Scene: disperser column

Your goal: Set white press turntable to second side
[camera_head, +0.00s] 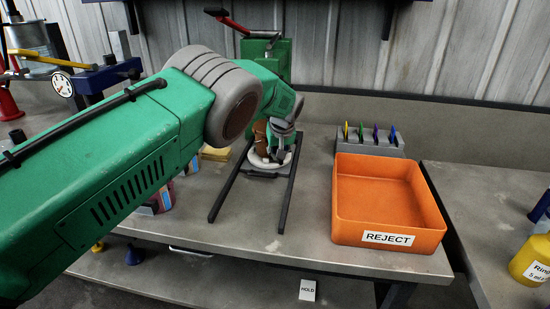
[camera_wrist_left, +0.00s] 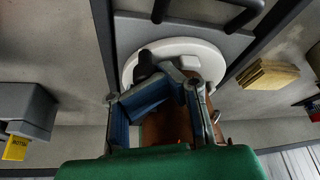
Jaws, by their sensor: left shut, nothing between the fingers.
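The white round press turntable (camera_head: 257,161) lies between two dark rails on the bench, below my left gripper. In the left wrist view the white turntable (camera_wrist_left: 206,50) fills the upper middle, with a dark knob near its left edge. My left gripper (camera_head: 280,150) is over the turntable in the head view. In the left wrist view my left gripper (camera_wrist_left: 172,72) is shut and empty, its tips close to the disc beside the dark knob; contact is unclear. A brown part (camera_wrist_left: 168,126) shows behind the fingers. My arm hides part of the press. My right gripper is not shown.
A green press body (camera_head: 268,55) with a red lever (camera_head: 229,22) stands behind. An orange REJECT bin (camera_head: 378,200) is to the right, with a grey rack (camera_head: 370,145) of coloured tags behind it. Yellow blocks (camera_wrist_left: 263,74) lie near the rail. Bench front centre is clear.

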